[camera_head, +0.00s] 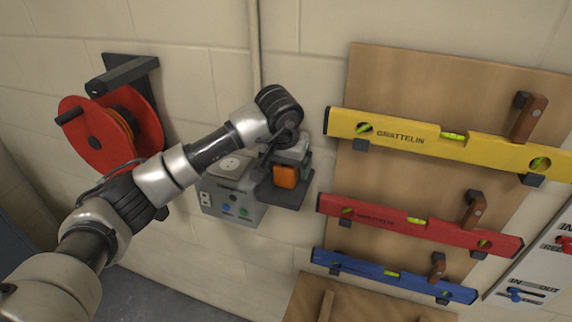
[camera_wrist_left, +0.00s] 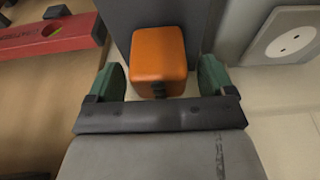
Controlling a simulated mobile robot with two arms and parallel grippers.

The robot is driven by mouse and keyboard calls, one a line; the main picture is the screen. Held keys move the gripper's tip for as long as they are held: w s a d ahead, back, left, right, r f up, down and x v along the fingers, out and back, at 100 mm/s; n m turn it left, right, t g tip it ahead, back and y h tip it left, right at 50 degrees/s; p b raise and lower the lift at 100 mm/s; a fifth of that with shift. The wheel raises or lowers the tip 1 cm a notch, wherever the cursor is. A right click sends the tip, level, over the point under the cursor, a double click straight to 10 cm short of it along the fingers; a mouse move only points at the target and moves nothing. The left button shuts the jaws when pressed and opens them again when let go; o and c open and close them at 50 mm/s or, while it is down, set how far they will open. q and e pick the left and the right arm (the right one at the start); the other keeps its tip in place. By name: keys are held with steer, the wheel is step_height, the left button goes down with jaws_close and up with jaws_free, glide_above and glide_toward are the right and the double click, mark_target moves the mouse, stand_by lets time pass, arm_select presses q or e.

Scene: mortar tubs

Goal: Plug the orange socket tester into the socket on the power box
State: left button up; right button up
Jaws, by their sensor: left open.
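The orange socket tester (camera_head: 286,176) sits on a small dark grey shelf (camera_head: 285,196) on the wall. In the left wrist view the tester (camera_wrist_left: 158,55) is a rounded orange block between my green-padded fingers. My left gripper (camera_head: 290,158) is open around it, with a gap beside each finger (camera_wrist_left: 160,82). The grey power box (camera_head: 240,212) is just left of the shelf, with a pale round socket (camera_head: 231,165) on top, partly hidden by my arm. The socket also shows in the left wrist view (camera_wrist_left: 290,42), at the upper right. My right gripper is out of view.
A red cable reel (camera_head: 90,135) hangs on the wall at left. On a wooden board at right hang yellow (camera_head: 400,135), red (camera_head: 400,222) and blue (camera_head: 360,266) spirit levels. The red level (camera_wrist_left: 45,35) is also at upper left in the wrist view.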

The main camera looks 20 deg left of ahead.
arm_select(q)
steer(key=shift+w+f, duration=0.1)
steer(key=shift+f, duration=0.4)
steer(key=c, duration=1)
steer(key=shift+o, duration=0.2)
steer(key=shift+r, duration=0.2)
steer(key=shift+r, duration=0.25)
step_height(320, 180, up, 8)
steer(key=b, duration=0.3)
steer(key=shift+r+b, duration=0.1)
steer(key=shift+b, duration=0.3)
steer(key=shift+r, duration=0.5)
